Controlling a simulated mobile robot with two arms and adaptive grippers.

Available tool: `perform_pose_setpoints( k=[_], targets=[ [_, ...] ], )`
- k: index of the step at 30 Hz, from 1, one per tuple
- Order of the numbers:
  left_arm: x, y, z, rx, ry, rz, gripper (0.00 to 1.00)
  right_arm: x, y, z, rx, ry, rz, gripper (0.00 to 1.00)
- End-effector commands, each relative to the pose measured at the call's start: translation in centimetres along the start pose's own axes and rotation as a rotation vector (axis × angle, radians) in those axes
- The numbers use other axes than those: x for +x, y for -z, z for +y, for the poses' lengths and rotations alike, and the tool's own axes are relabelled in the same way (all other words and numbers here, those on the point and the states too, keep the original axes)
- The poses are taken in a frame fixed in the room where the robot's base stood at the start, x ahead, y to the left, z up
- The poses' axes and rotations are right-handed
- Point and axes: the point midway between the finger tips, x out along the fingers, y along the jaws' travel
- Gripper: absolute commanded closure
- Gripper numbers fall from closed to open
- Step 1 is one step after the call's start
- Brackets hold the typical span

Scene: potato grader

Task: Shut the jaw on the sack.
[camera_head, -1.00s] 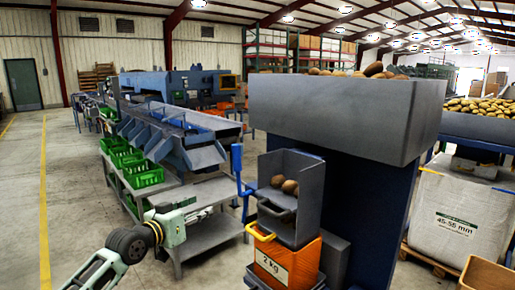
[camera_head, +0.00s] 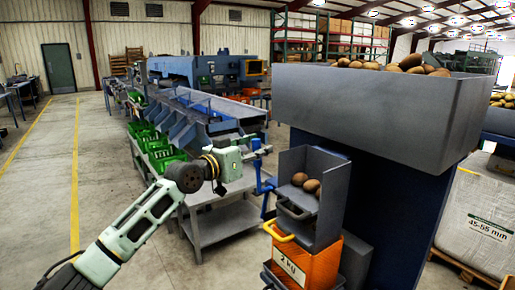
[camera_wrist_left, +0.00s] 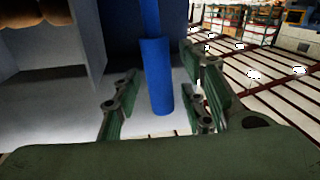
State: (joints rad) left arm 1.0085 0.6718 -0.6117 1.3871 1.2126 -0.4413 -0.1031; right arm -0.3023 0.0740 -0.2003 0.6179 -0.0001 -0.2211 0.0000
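The orange 2 kg sack (camera_head: 322,266) hangs under the grey weighing hopper (camera_head: 330,195), with a yellow bar (camera_head: 278,232) at its top front edge. Whether the jaw there is open or shut is not clear. A blue lever (camera_head: 265,185) stands at the hopper's left side. My left gripper (camera_head: 256,156) is at the lever's upper end. In the left wrist view, the blue lever grip (camera_wrist_left: 157,75) stands between the fingers of my left gripper (camera_wrist_left: 160,102), which are apart with gaps on both sides. My right gripper is not in view.
Potatoes (camera_head: 307,182) lie in the hopper. A large grey bin (camera_head: 370,105) heaped with potatoes stands behind it. A grey table (camera_head: 215,222) and green crates (camera_head: 165,158) are at the left. A white bulk bag (camera_head: 475,225) stands at the right.

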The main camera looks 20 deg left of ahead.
Motion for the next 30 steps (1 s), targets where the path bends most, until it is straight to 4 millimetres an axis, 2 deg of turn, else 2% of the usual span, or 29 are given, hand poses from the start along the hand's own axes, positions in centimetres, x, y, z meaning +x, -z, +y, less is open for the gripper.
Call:
perform_pose_setpoints(
  k=[8,21,30],
  targets=[
    [0.14,0.0,-0.01,0.0,0.0,0.001,0.61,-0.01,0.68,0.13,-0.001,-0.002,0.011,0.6],
    [0.11,0.0,-0.03,0.0,0.001,0.001,1.0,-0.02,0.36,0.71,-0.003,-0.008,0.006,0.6],
    [0.11,-0.01,-0.04,0.001,0.001,0.0,1.0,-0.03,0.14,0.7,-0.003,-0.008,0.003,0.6]
  ],
)
